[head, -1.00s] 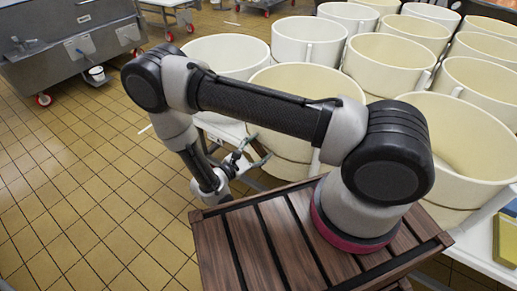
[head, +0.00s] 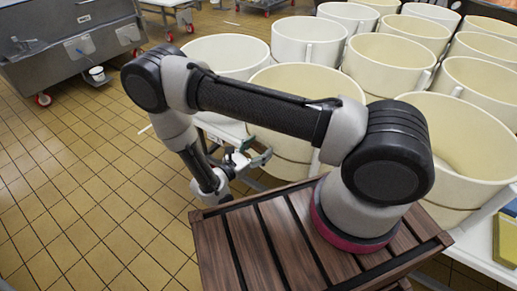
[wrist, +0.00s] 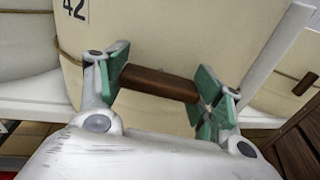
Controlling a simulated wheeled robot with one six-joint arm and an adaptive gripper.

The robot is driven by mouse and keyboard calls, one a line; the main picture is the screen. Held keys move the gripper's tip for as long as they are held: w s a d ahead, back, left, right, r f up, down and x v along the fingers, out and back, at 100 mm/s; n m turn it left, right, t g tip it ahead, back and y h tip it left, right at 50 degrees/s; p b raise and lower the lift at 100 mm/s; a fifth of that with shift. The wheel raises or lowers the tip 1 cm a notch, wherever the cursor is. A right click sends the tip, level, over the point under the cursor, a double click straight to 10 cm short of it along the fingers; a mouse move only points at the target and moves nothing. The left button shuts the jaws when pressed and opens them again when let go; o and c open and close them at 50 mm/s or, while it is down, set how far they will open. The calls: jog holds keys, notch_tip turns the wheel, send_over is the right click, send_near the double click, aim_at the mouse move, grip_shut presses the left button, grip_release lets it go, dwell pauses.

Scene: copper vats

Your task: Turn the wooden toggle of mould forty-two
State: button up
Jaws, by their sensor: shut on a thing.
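Mould forty-two (wrist: 150,35) is a cream tub with the black number 42 on its wall, at the top left of the wrist view. Its dark brown wooden toggle (wrist: 160,83) lies across the middle of that view, slightly tilted. My gripper (wrist: 158,86) is shut on the toggle, with a green pad at each end of it. In the head view my gripper (head: 248,158) is low beside the front wall of a cream tub; the toggle cannot be made out there.
Several other cream tubs (head: 388,64) stand close together behind and to the right. A second brown toggle (wrist: 305,83) shows at the right of the wrist view. A grey steel vat (head: 75,50) stands far left. Tiled floor (head: 90,190) is clear on the left.

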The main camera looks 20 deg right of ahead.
jog(key=shift+n, duration=0.3)
jog(key=o, duration=1)
jog(key=shift+o, duration=0.2)
jog(key=v, duration=1.2)
jog(key=shift+s, duration=0.1)
